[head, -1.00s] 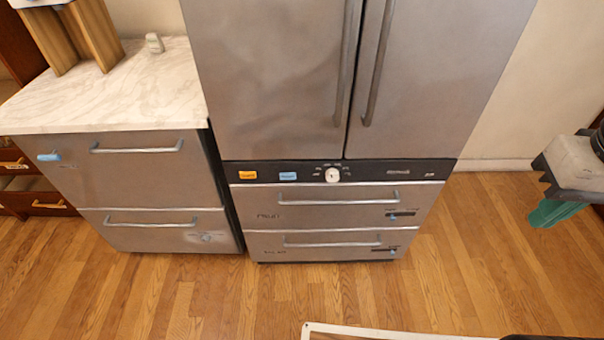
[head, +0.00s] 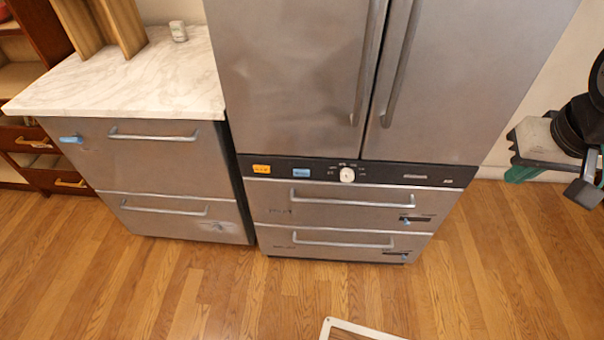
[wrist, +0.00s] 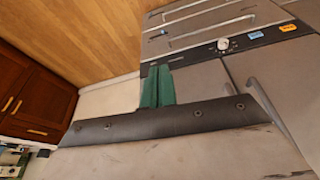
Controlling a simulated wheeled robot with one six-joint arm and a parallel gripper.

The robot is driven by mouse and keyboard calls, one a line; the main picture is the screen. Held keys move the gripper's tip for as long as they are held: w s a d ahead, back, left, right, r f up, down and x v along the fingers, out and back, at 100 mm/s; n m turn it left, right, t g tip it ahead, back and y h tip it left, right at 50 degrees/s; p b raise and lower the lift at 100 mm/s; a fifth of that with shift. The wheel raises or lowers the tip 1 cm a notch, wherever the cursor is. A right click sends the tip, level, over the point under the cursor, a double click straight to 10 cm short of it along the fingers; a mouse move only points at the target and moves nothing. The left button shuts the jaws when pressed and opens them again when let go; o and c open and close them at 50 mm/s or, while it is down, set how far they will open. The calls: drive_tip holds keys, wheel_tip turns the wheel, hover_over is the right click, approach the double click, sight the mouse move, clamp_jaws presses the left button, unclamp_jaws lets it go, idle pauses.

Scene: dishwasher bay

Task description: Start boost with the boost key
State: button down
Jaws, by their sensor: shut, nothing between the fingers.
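An orange key (head: 261,168) and a blue key (head: 300,172) sit side by side at the left end of the black control panel (head: 395,174), under the tall steel doors. Their lettering is too small to read, so I cannot tell which is the boost key. In the wrist view the orange key (wrist: 288,28) and the blue key (wrist: 256,35) show at the upper right. My gripper (wrist: 158,72) has green fingers, shut together and empty, well apart from the panel. In the head view my gripper (head: 521,174) is at the right edge, partly hidden by my arm.
A white dial (head: 347,174) is right of the keys. Two drawers with bar handles (head: 352,199) lie below. A marble-topped cabinet (head: 130,85) stands left. A white-edged board (head: 330,328) shows at the bottom.

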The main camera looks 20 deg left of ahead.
drive_tip(key=w+a+f+n+t+y, duration=0.2)
drive_tip(key=w+a+f, duration=0.55)
drive_tip(key=a, duration=0.35)
drive_tip(key=w+a+f+n+t+y, duration=0.1)
drive_tip(key=w+a+f+y, duration=0.1)
drive_tip(key=w+a+f, duration=0.65)
drive_tip(key=s+a+f+n+y, duration=0.1)
drive_tip(key=s+a+f, duration=0.2)
drive_tip(key=a+f, duration=0.3)
drive_tip(key=s+a+f+n+y, duration=0.1)
drive_tip(key=s+a+f+y, duration=0.1)
drive_tip(key=a+f, duration=0.4)
drive_tip(key=s+a+f+n+t+y, duration=0.1)
drive_tip(key=s+a+f+y, duration=0.1)
drive_tip(key=s+a+f, duration=0.2)
wheel_tip(320, 180, down, 2)
drive_tip(key=shift+a+f, duration=0.2)
drive_tip(key=shift+a, duration=0.85)
approach(296, 176)
drive_tip(key=shift+s+f+x, duration=0.15)
drive_tip(key=shift+x, duration=1)
drive_tip(key=shift+s+f+x, duration=0.1)
drive_tip(key=shift+s+x, duration=0.05)
drive_tip(key=shift+x, duration=1.05)
drive_tip(key=shift+w+a, duration=0.1)
drive_tip(key=shift+w, duration=0.1)
drive_tip(key=shift+w, duration=0.2)
